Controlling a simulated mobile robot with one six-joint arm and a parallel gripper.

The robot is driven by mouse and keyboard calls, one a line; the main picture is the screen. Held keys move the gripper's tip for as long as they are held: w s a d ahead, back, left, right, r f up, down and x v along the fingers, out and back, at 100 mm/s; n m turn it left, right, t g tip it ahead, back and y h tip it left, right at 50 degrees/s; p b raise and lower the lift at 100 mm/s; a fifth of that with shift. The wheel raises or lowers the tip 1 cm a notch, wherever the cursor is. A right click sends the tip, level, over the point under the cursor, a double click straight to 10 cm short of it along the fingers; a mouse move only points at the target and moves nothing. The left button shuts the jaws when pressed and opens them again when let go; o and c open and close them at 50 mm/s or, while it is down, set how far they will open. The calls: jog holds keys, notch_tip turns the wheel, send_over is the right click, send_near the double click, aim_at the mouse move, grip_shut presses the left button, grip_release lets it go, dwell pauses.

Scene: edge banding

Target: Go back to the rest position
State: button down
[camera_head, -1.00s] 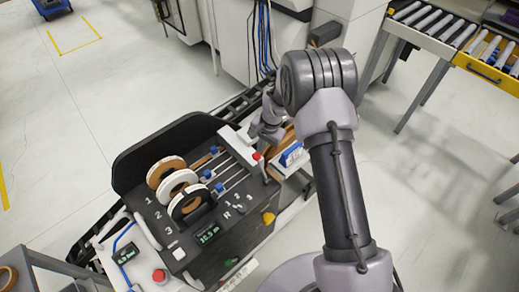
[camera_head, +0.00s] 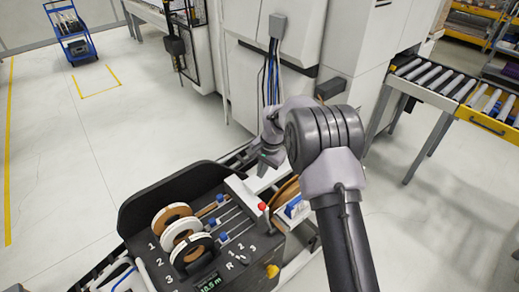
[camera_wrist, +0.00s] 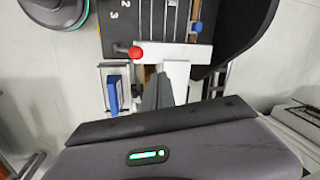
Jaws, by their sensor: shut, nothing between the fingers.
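My arm reaches up from the bottom right in the head view and bends over at its grey joint. My gripper (camera_head: 263,162) hangs at its end, above the back right of the black edge-band machine (camera_head: 135,212); a gap to the machine is hard to judge. In the wrist view my gripper (camera_wrist: 157,92) shows as dark fingers close together with nothing between them. Its grey body with a green light fills the bottom. A red button (camera_head: 262,206) sits on the machine's white block; it also shows in the wrist view (camera_wrist: 136,53).
Three tape rolls (camera_head: 184,232) stand on the machine, with blue-capped slides beside them. A blue box (camera_head: 294,203) sits in a side holder. A roller conveyor (camera_head: 432,85) stands at the right. A blue cart (camera_head: 72,38) is far left. Floor at the left is clear.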

jog(key=s+d+r+n+t+b, duration=0.1)
jog(key=s+d+r+t+b, duration=0.15)
jog(key=s+r+b, duration=0.95)
jog(key=s+d+f+n+t+b, duration=0.1)
jog(key=s+f+b, duration=0.1)
jog(key=s, duration=1)
jog(key=s+d+f+n+t+b, duration=0.1)
jog(key=s+b, duration=0.4)
jog(key=s, duration=0.8)
notch_tip(320, 180, down, 2)
jog(key=shift+d+f, duration=0.1)
jog(key=shift+d, duration=0.35)
jog(key=shift+a, duration=0.1)
